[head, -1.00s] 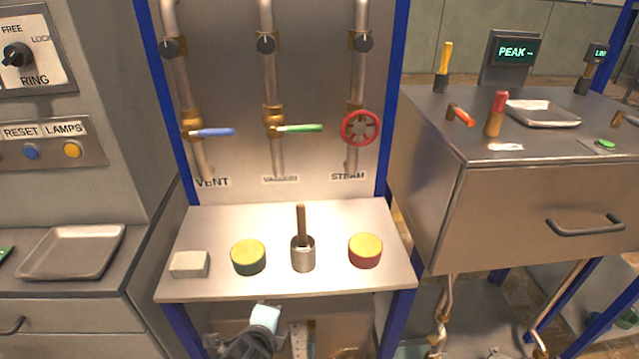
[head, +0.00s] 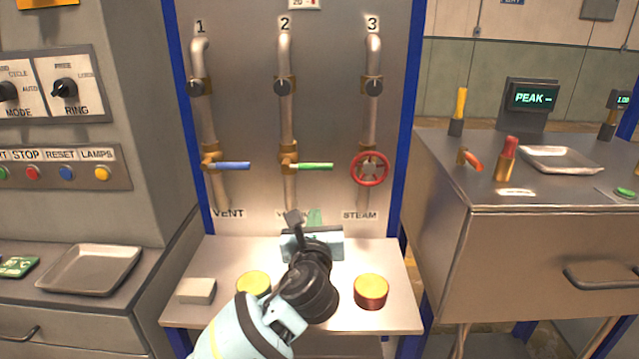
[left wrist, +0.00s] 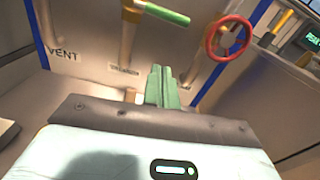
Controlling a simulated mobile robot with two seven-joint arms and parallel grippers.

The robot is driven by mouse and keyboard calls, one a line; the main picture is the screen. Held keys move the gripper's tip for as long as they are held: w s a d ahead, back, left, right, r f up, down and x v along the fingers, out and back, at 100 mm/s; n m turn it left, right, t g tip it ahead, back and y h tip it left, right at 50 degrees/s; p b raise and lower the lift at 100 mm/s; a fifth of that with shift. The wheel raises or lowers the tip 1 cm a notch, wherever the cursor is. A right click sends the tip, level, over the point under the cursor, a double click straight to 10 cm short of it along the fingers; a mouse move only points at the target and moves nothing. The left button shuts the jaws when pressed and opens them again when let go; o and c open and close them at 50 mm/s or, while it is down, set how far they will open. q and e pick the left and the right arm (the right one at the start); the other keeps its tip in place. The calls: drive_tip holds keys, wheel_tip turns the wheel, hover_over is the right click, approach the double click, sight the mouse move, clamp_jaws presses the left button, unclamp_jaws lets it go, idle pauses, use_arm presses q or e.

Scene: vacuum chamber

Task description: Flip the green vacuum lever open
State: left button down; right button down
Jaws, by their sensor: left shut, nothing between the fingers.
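The green vacuum lever (head: 315,166) sticks out to the right, level, from the brass valve on the middle pipe, above the VACUUM label. It also shows at the top of the left wrist view (left wrist: 166,14). My left gripper (head: 314,218) is raised in front of the panel, below the lever and apart from it. Its green fingers (left wrist: 160,86) are shut together with nothing between them, pointing toward the panel. The gripper and arm hide part of the VACUUM label and the middle of the shelf. My right gripper is not in view.
A blue lever (head: 234,165) on the vent pipe is left of the green one, and a red handwheel (head: 369,168) on the steam pipe is right. The shelf (head: 225,252) holds a pale block (head: 197,291), a yellow-topped round pad (head: 254,283) and a red-sided one (head: 371,291).

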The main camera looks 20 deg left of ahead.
sight(315, 167)
use_arm(q)
drive_tip(key=shift+w+r+m+t, duration=0.15)
drive_tip(key=shift+w+r+m, duration=0.15)
drive_tip(key=shift+r, duration=0.25)
drive_tip(key=shift+w+r+m+t, duration=0.2)
drive_tip(key=shift+r+m, duration=0.1)
drive_tip(key=shift+r, duration=0.25)
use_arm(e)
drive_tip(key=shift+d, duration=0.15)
